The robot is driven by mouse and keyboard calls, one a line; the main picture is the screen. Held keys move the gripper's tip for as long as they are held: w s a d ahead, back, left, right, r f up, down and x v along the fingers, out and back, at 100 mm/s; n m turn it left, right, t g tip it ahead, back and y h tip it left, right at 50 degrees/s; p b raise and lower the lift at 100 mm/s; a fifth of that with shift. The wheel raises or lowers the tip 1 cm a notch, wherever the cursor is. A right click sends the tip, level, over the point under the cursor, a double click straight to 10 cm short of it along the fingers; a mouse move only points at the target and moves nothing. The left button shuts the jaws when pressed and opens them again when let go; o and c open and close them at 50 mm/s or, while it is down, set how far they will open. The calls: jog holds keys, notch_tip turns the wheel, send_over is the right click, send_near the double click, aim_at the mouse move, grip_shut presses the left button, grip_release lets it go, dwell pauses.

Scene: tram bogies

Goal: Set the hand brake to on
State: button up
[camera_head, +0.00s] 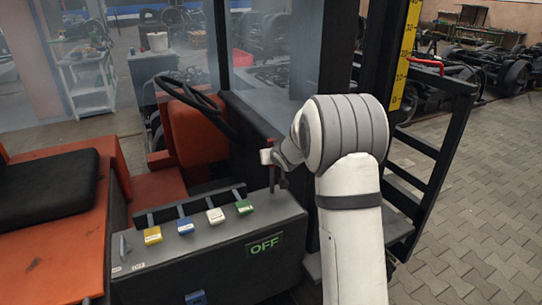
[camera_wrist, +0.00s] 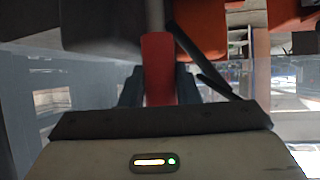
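The hand brake is most likely the upright lever (camera_head: 272,180) at the right end of the dark console, and my gripper (camera_head: 271,157) is at its top. In the wrist view a red handle (camera_wrist: 158,60) stands between the two fingers of my gripper (camera_wrist: 159,88). A finger lies against each side, with no gap visible, so the gripper looks shut on it. The lower part of the lever shows below the gripper in the head view. A display (camera_head: 265,245) on the console front reads OFF in green.
Small levers with yellow (camera_head: 153,235), blue (camera_head: 185,226), white (camera_head: 215,215) and green (camera_head: 244,207) tags line the console top (camera_head: 200,245). A black steering wheel (camera_head: 195,95) and black seat (camera_head: 48,188) are nearby. A dark post (camera_head: 337,60) rises behind my arm.

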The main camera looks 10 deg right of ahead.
jog(key=o, duration=0.3)
jog(key=shift+w+a+f, duration=0.15)
jog(key=shift+w+f, duration=0.05)
jog(key=shift+o, duration=0.8)
jog(key=shift+s+r, duration=0.1)
jog(key=shift+r, duration=0.05)
jog(key=v, duration=0.7)
jog(key=shift+s+r, duration=0.2)
jog(key=shift+s, duration=0.1)
jog(key=s+r+m+g+h, duration=0.1)
jog(key=s+r+g+h, duration=0.2)
jog(key=s, duration=1.3)
jog(key=s+a+f+g+y, duration=0.1)
jog(key=s+a+g, duration=0.1)
jog(key=s, duration=1)
jog(key=s+a+f+g+y, duration=0.1)
jog(key=s+a+g, duration=0.1)
jog(key=s, duration=0.9)
jog(key=shift+s+n+g+y, duration=0.3)
jog(key=shift+s+g, duration=0.1)
jog(key=shift+g, duration=0.4)
